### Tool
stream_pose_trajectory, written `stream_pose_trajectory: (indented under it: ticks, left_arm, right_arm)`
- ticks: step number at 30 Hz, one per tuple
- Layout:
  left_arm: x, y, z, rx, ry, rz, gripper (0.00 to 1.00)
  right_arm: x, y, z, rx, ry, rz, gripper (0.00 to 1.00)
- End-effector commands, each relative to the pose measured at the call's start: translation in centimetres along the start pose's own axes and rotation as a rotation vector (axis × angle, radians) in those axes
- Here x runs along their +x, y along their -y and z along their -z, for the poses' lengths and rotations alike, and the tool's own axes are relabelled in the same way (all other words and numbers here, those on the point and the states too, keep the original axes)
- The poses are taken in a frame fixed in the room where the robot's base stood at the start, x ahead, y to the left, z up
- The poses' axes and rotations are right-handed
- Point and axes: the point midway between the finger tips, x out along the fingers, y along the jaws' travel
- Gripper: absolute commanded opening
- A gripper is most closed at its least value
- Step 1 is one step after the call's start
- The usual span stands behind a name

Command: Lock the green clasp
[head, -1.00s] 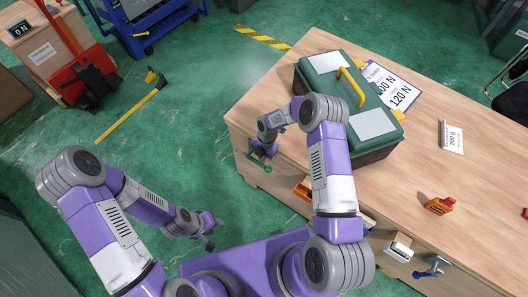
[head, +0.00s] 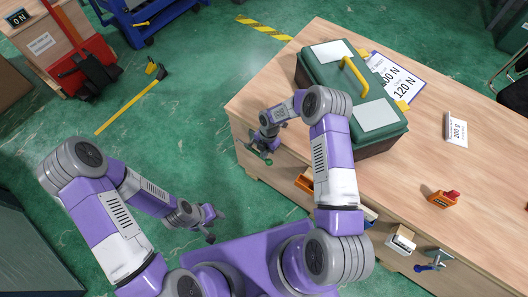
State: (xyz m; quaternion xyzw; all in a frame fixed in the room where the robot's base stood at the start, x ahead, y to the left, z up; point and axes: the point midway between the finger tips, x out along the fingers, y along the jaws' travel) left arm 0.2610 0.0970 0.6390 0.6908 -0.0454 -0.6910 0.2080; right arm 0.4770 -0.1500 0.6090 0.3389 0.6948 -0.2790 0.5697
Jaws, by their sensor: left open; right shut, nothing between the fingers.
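The green clasp (head: 269,162) shows as a small green tip at the front face of the wooden workbench, near its left corner. The rest of it is largely hidden by my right gripper (head: 264,153), which is right at it, pointing down, with its fingers shut and nothing held. Whether they touch the clasp, and whether its lever is up or down, I cannot tell. My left gripper (head: 216,227) is open and empty, low over the floor to the left of the bench, away from the clasp.
A green toolbox (head: 372,95) with a yellow handle stands on the workbench (head: 460,200), behind my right arm. An orange block (head: 443,199) and a 200 g card (head: 456,129) lie to its right. A blue clasp (head: 433,262) is on the bench front.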

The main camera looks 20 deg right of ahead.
Motion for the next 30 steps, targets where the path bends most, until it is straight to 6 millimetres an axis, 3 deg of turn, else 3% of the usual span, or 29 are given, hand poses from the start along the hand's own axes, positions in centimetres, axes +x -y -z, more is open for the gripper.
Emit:
stream_pose_trajectory:
  ticks: [8, 13, 21, 30]
  left_arm:
    - [-0.7, -0.3, 0.0, 0.0, 0.0, 0.0, 0.43]
    - [-2.4, -0.9, -0.1, 0.0, 0.0, 0.0, 0.43]
    - [-3.3, -1.2, -0.1, 0.0, 0.0, 0.0, 0.43]
    - [-3.8, -1.4, -0.2, 0.0, 0.0, 0.0, 0.43]
  right_arm:
    - [-1.4, 0.1, 0.0, 0.0, 0.001, -0.002, 0.0]
    - [-5.0, 0.5, 0.1, -0.002, 0.002, -0.002, 0.0]
    - [-10.7, 1.4, 0.0, -0.002, 0.002, -0.002, 0.0]
    - [-13.8, 2.0, 0.0, -0.002, 0.0, 0.0, 0.0]
